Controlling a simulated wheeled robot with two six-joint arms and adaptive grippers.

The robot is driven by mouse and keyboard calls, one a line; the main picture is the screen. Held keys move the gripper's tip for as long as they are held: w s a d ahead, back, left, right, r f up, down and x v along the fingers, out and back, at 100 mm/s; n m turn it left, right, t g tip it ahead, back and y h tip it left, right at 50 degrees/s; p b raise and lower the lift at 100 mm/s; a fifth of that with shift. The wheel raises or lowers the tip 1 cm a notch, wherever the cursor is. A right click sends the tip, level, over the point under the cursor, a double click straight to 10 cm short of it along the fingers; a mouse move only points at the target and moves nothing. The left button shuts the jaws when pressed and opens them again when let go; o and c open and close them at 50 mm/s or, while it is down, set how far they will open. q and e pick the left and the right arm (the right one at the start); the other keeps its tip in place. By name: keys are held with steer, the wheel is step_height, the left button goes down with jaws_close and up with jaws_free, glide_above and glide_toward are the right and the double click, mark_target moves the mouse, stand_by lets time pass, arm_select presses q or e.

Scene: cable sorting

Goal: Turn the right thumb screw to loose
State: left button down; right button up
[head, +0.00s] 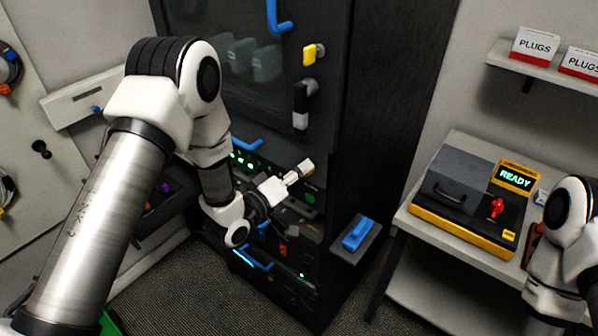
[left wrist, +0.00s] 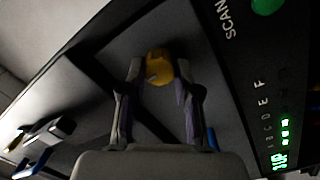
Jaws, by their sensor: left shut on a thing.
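My left gripper (head: 297,174) reaches to the front of the dark cabinet, near its right edge, beside the panel with green lights. In the left wrist view, its two fingers (left wrist: 158,76) are closed on the sides of a round yellow thumb screw (left wrist: 158,62) with a dark slot-like mark. The screw sits on a dark panel. In the head view the fingers mostly cover the screw, and only a small yellowish bit shows at their tips. How far it is turned cannot be told. My right arm shows at the right edge, with its gripper out of view.
The dark cabinet (head: 368,110) has a yellow latch (head: 310,54), a black-and-white handle (head: 302,104) and blue handles. A blue-topped block (head: 357,234) juts out at its lower right. A yellow-and-grey machine reading READY (head: 470,205) stands on the right table.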

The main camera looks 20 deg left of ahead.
arm_select(q)
steer(key=shift+s+d+f+m+y+b, duration=0.1)
steer(key=shift+m+y+b, duration=0.15)
steer(key=shift+m+b, duration=2.25)
steer(key=shift+s+d+m+y+b, duration=0.15)
steer(key=shift+m+y+b, duration=0.15)
steer(key=shift+m+b, duration=2.2)
steer(key=shift+w+d+f+m+y+b, duration=0.1)
steer(key=shift+m+y+b, duration=0.15)
steer(key=shift+m+b, duration=2.25)
steer(key=shift+s+r+m+p, duration=0.1)
steer(key=shift+m+p, duration=0.7)
steer(key=shift+m, duration=0.2)
steer(key=c, duration=0.9)
jaws_free()
steer(key=shift+o, duration=0.4)
steer(key=shift+r, duration=0.1)
